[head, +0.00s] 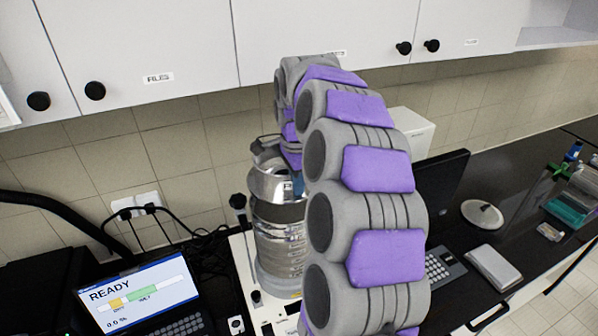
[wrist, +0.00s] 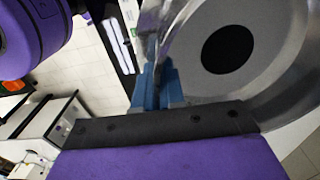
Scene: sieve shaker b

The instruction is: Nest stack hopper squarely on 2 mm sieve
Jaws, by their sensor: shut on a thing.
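The metal stack hopper (head: 274,184) is at the top of the column of shiny round sieves (head: 278,250) in the head view, left of my arm. The top ring of that column lies directly below the hopper; I cannot read which sieve is 2 mm, nor tell whether the hopper touches it or sits level. In the wrist view the hopper (wrist: 270,80) fills the upper right, with a dark round opening in it. My gripper's blue fingers (wrist: 157,88) are shut on the hopper's edge. In the head view my arm hides most of the gripper and the column's right side.
A laptop (head: 135,300) showing READY stands at left, with cables behind it. A dark upright rod (head: 240,212) stands close left of the sieves. Wall cabinets (head: 160,40) hang above.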

